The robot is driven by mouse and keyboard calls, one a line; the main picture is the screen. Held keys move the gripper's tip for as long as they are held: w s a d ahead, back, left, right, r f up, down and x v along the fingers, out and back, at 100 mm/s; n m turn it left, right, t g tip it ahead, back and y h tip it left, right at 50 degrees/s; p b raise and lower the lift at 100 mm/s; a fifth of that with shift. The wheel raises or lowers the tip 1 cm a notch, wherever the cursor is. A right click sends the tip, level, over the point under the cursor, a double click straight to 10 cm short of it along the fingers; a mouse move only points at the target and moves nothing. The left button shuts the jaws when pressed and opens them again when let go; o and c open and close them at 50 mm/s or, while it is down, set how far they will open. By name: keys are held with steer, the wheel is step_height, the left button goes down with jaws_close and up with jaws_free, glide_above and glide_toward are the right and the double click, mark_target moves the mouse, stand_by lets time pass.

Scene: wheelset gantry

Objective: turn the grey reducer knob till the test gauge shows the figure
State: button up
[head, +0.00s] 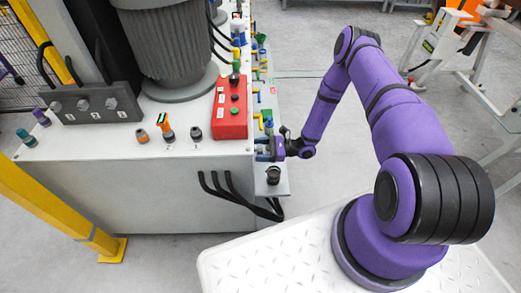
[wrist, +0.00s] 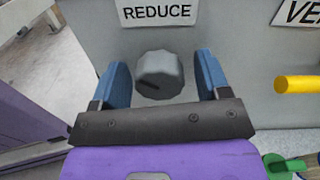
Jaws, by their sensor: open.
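The grey reducer knob (wrist: 160,76) sits on a grey panel under a "REDUCE" label (wrist: 157,12) in the wrist view. It has a dark pointer line slanting down to the right on its face. My gripper (wrist: 162,82) is open, with one blue finger on each side of the knob and a gap to it on both sides. In the head view my gripper (head: 268,150) is at the right side of the white cabinet, and the knob cannot be made out there. I cannot make out the test gauge in either view.
A yellow bar (wrist: 298,84) sticks out right of the knob, below a partly cut-off label (wrist: 298,13). A green part (wrist: 284,167) is at the lower right. In the head view, a red button box (head: 231,108) stands on the white cabinet (head: 130,185), and black hoses (head: 235,190) hang at its front.

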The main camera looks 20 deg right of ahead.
steer(key=c, duration=0.9)
steer(key=shift+m, duration=0.4)
steer(key=m, duration=0.3)
steer(key=shift+m, duration=0.4)
steer(key=m, duration=0.9)
steer(key=shift+s, duration=0.1)
steer(key=m, duration=0.4)
steer(key=shift+m, duration=0.4)
